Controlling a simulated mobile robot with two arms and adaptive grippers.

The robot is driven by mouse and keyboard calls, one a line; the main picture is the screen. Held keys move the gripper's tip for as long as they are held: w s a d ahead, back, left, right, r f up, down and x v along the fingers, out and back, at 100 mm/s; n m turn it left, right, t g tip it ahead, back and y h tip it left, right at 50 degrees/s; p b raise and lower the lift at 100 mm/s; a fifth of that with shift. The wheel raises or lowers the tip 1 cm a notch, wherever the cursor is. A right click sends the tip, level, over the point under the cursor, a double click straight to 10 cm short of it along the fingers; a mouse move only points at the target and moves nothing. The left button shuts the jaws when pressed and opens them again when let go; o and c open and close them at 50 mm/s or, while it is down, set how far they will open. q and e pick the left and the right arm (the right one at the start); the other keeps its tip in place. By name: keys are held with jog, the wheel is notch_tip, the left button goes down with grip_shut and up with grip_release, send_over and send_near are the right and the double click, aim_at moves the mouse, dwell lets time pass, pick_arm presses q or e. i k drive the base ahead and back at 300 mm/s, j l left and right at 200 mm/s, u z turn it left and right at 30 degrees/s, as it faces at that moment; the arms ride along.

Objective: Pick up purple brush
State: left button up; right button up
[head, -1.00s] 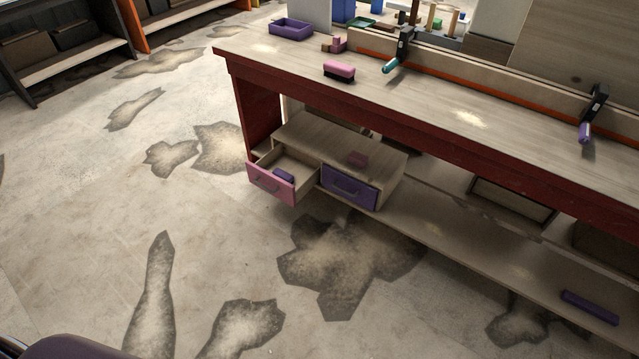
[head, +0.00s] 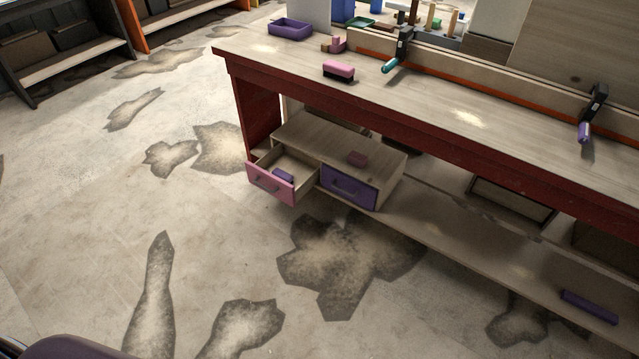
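A small purple object (head: 283,175), perhaps the purple brush, lies inside the open pink-fronted drawer (head: 270,187). Its lower part is hidden by the drawer front, so its shape is unclear. A longer purple block (head: 590,307) lies on the low shelf at the far right; no bristles can be made out on it. A pink brush with dark bristles (head: 339,70) stands on the workbench top. Neither of my grippers is in view.
The red-edged workbench (head: 440,105) carries a purple tray (head: 290,28) and two clamps (head: 400,48), (head: 592,112). A purple-fronted drawer (head: 349,187) is shut beside the open one. The floor in front is clear.

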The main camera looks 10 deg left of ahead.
aim_at(282, 174)
jog(key=i+j+z, duration=0.1)
jog(key=i+j, duration=0.25)
jog(key=i+j+z, duration=0.1)
jog(key=i+j, duration=0.25)
jog(key=i+j+z, duration=0.1)
jog(key=i+j, duration=0.2)
jog(key=j, duration=0.2)
jog(key=i+j+z, duration=0.1)
jog(key=i+j, duration=0.2)
jog(key=j, duration=0.15)
